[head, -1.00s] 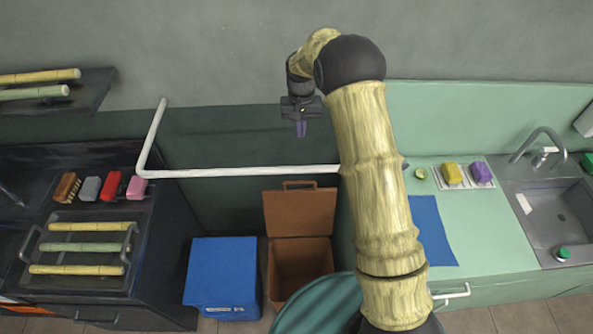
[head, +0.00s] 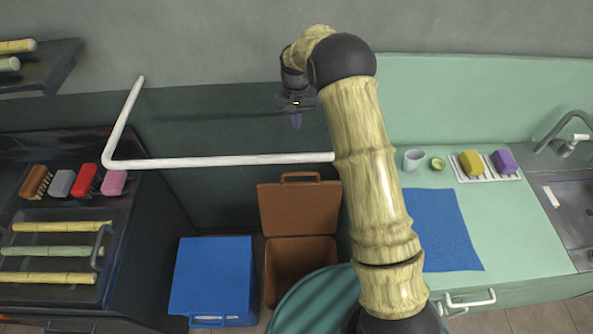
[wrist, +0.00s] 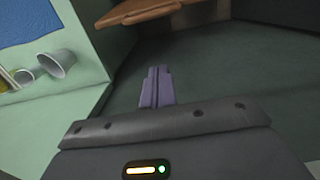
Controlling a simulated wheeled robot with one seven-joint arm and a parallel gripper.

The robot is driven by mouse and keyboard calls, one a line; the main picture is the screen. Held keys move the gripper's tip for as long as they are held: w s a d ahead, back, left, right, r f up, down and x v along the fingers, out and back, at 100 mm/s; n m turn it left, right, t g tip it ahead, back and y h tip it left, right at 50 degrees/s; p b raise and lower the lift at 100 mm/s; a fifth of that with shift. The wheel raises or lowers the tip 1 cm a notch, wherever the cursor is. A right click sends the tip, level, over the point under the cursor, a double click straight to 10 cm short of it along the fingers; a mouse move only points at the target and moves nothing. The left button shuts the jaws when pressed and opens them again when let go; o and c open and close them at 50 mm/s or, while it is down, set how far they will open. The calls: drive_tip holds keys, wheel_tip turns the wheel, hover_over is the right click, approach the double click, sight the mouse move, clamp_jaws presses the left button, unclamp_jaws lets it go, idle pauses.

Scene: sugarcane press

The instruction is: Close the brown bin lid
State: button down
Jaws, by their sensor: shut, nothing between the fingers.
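The brown bin (head: 301,267) stands on the floor between the blue bin and the green counter. Its brown lid (head: 300,209) is raised, tilted up against the dark wall behind, with a handle on its upper edge. In the wrist view a brown panel (wrist: 140,10), which looks like the lid, shows at the top. My gripper (head: 296,121) is shut and empty. It is in the air in front of the dark green wall, above the lid in the head view and apart from it. Its purple fingers (wrist: 156,86) are together in the wrist view.
A white rail (head: 220,161) runs across the space below my gripper in the head view. A blue bin (head: 212,276) with its lid down stands left of the brown bin. A green round thing (head: 318,303) is in front. The counter at right holds a blue cloth (head: 440,228) and a cup (head: 413,159).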

wheel_tip(320, 180, down, 8)
drive_tip(key=b, duration=0.6)
drive_tip(key=shift+w+f, duration=0.15)
drive_tip(key=shift+w, duration=0.15)
drive_tip(key=s+f+p, duration=0.4)
drive_tip(key=f, duration=0.4)
drive_tip(key=shift+f, duration=0.15)
drive_tip(key=shift+s+a, duration=0.1)
drive_tip(key=shift+s+a, duration=0.1)
drive_tip(key=shift+s, duration=0.1)
